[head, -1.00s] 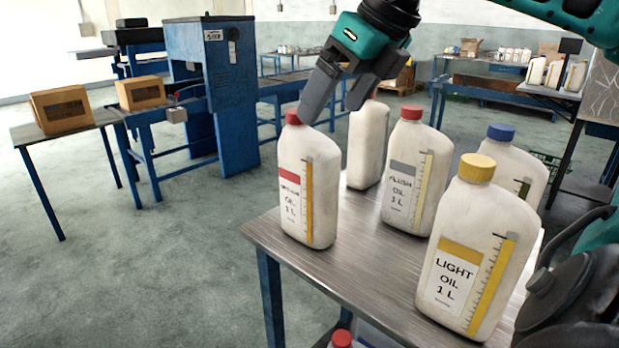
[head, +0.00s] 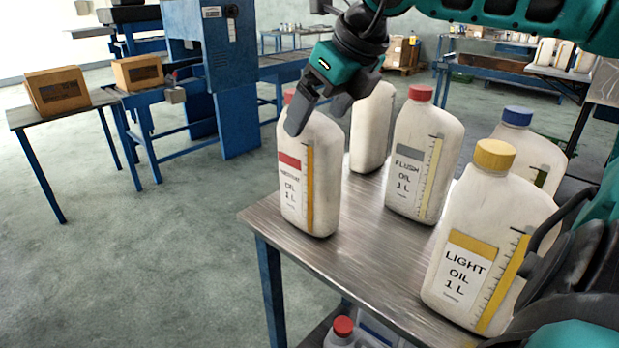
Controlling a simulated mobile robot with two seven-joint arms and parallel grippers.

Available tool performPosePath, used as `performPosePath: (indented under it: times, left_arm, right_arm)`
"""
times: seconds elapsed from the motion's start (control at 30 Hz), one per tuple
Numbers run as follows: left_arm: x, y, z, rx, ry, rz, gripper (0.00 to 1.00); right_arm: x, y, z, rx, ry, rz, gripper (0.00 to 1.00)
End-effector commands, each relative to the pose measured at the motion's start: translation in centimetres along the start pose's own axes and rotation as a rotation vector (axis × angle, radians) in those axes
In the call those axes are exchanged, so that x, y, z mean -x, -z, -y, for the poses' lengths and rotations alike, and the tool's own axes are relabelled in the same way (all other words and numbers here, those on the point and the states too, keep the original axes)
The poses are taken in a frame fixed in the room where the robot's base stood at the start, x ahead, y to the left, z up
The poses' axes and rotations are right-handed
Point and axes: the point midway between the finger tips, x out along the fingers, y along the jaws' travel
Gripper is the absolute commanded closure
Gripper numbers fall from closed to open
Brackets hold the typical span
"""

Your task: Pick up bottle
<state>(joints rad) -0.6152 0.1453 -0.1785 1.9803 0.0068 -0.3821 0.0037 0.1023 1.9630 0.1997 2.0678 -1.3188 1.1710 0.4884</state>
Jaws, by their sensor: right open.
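Several white oil bottles stand upright on a metal-topped table (head: 345,255). The bottle with a red label (head: 295,200) is at the table's left corner, its red cap partly hidden by my right gripper (head: 318,112). That gripper is open, its fingers pointing down at this bottle's top; I cannot tell whether they touch it. Behind stands another white bottle (head: 371,130), its top hidden by my arm. A grey-label bottle (head: 420,165) with a red cap is in the middle. A yellow-cap light oil bottle (head: 478,225) is in front, with a blue-cap bottle (head: 530,150) behind it.
A red-capped container (head: 343,328) sits below the tabletop. Cardboard boxes (head: 57,92) rest on a side table at left, near a blue machine (head: 215,70). Open floor lies left of the bottle table. Parts of my own body cover the lower right.

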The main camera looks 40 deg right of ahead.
Motion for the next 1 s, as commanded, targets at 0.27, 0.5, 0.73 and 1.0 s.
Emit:
performPosePath:
  times: [0.27, 0.5, 0.73, 1.0]
  left_arm:
    - [0.0, 0.1, 0.0, -0.001, -0.001, -0.002, 0.57]
    - [0.0, 0.1, -0.1, -0.001, -0.001, -0.002, 0.57]
    - [0.0, 0.1, -0.1, -0.001, -0.001, -0.002, 0.57]
    - [0.0, 0.1, -0.1, -0.001, -0.001, -0.003, 0.57]
  right_arm:
    - [-3.6, 0.2, -0.1, 0.000, 0.000, -0.004, 0.04]
    - [-4.7, 0.1, -0.1, 0.000, -0.001, -0.001, 0.04]
    - [-4.7, 0.1, -0.1, 0.000, -0.001, 0.000, 0.09]
    - [-4.6, 0.1, -0.1, 0.000, -0.001, 0.000, 0.35]
